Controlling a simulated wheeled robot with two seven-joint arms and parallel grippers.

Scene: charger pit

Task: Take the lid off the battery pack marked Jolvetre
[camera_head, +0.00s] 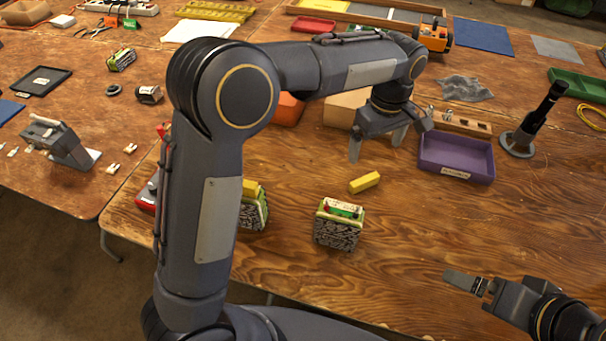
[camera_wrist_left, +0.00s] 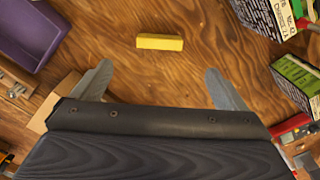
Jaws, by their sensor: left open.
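A green pack with a black-and-white patterned side (camera_head: 336,233) stands upright on the near table; red and green show on its top. A second patterned pack (camera_head: 257,212), with a yellow piece on top (camera_head: 250,187), is partly hidden by my left arm. I cannot read a name on either. A yellow bar (camera_head: 365,182) lies loose on the table; it also shows in the left wrist view (camera_wrist_left: 160,42). Patterned packs (camera_wrist_left: 262,15) (camera_wrist_left: 298,82) show at that view's right edge. My left gripper (camera_head: 379,148) is open and empty beyond the bar. My right gripper (camera_head: 465,281) is at lower right, its opening unclear.
A purple tray (camera_head: 457,178) stands right of my left gripper, with a black upright tool on a round base (camera_head: 517,143) beyond it. Orange and tan boxes (camera_head: 345,108) stand behind the gripper. The table's front right is clear.

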